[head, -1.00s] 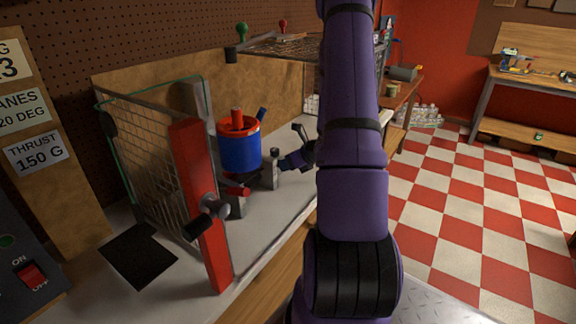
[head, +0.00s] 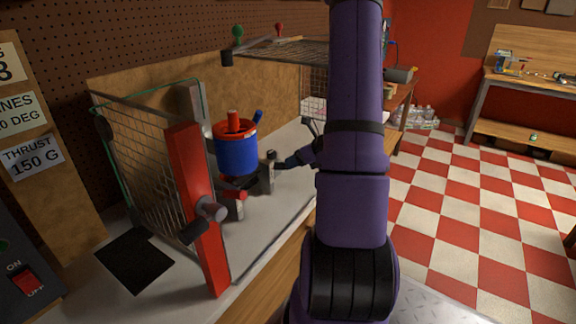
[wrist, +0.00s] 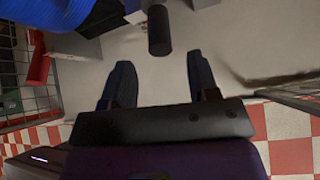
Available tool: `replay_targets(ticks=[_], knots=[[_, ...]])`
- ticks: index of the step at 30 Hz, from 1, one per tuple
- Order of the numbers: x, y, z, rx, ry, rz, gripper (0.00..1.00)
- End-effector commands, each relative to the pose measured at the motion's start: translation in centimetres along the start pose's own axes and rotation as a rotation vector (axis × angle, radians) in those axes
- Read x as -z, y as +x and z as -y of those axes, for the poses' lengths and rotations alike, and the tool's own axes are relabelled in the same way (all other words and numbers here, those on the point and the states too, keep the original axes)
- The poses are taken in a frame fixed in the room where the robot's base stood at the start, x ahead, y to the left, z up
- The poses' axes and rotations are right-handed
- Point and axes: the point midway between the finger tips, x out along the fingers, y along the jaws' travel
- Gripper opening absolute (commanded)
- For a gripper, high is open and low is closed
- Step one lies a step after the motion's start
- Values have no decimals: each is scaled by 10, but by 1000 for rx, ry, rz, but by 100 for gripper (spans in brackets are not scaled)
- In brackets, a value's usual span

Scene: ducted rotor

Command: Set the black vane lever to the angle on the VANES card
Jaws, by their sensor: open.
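The VANES card (head: 15,115) hangs on the board at the left; its left edge is cut off and "0 DEG" shows. The blue ducted rotor (head: 237,152) with a red rim stands on the bench. A black-topped lever (head: 270,157) on a grey post stands just right of it, seemingly the vane lever. In the wrist view its black cylindrical end (wrist: 159,32) lies ahead of the fingertips, about midway between them. My gripper (wrist: 160,72) is open and empty, with a finger on each side. In the head view my gripper (head: 290,161) is right of the lever, partly hidden by my arm.
A red post (head: 197,215) with a mesh guard (head: 150,165) stands left of the rotor. A red-ended handle (head: 240,195) is low in front of the rotor. A mesh shelf (head: 285,52) is behind. A THRUST card (head: 32,157) reads 150 G.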

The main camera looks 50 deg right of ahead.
Motion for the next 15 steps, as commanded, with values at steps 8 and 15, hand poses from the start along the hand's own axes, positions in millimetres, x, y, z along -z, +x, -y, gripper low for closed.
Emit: replay_targets(ticks=[8,15], knots=[[0,-40,0,2,0,1,55],[0,-48,0,0,1,0,55]])
